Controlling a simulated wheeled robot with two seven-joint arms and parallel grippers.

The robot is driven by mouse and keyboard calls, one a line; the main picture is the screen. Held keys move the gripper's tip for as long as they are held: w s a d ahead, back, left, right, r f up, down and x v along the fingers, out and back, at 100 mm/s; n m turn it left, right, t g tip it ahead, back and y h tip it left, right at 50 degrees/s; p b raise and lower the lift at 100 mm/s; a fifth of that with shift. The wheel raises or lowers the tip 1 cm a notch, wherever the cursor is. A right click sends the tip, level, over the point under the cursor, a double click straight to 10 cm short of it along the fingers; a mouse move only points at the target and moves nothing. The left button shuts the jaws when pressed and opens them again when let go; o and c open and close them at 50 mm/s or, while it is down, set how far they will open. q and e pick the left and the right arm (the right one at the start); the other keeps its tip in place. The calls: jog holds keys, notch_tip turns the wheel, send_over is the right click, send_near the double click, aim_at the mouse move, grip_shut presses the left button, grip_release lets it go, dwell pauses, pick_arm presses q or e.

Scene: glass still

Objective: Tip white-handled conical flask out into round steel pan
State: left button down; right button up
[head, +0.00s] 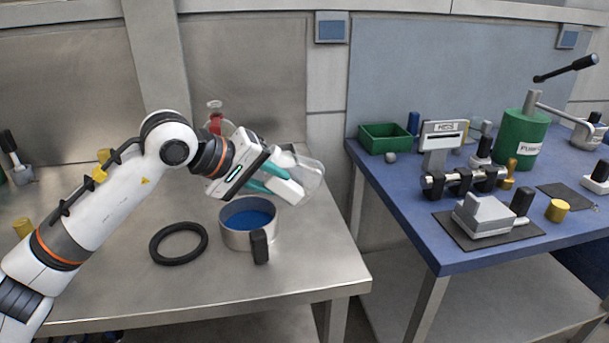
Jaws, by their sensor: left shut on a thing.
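My left gripper (272,183) is shut on the white handle (285,190) of a clear glass conical flask (312,176). The flask is held above the steel table, up and to the right of the pan in the picture, and looks tilted. The gripper hides part of it, and I see no clear liquid in its glass. The round steel pan (232,240) stands on the table below the gripper, with blue liquid (247,219) inside and a black grip (260,246) at its front. My right gripper is not in view.
A black ring (179,243) lies left of the pan on the steel table (120,290). Glassware with a red part (215,122) stands behind my arm. A blue bench (440,255) at right holds a green bin (385,138), a green cylinder (515,140) and metal fixtures. The front-left tabletop is clear.

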pick_arm(q)
jog(key=shift+r, duration=0.1)
jog(key=shift+r+p, duration=0.2)
jog(key=shift+p, duration=0.15)
jog(key=shift+a+r+y+p, duration=0.25)
jog(key=shift+y+p, duration=0.25)
jog(key=shift+p, duration=0.2)
jog(key=shift+s+m, duration=0.1)
jog(key=shift+m, duration=0.2)
jog(key=shift+a+f+y, duration=0.1)
jog(key=shift+y, duration=0.3)
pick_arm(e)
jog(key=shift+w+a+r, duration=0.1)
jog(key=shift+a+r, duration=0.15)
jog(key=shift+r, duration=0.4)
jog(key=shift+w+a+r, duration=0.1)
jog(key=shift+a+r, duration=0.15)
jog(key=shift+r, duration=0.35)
pick_arm(q)
jog(key=shift+p, duration=0.3)
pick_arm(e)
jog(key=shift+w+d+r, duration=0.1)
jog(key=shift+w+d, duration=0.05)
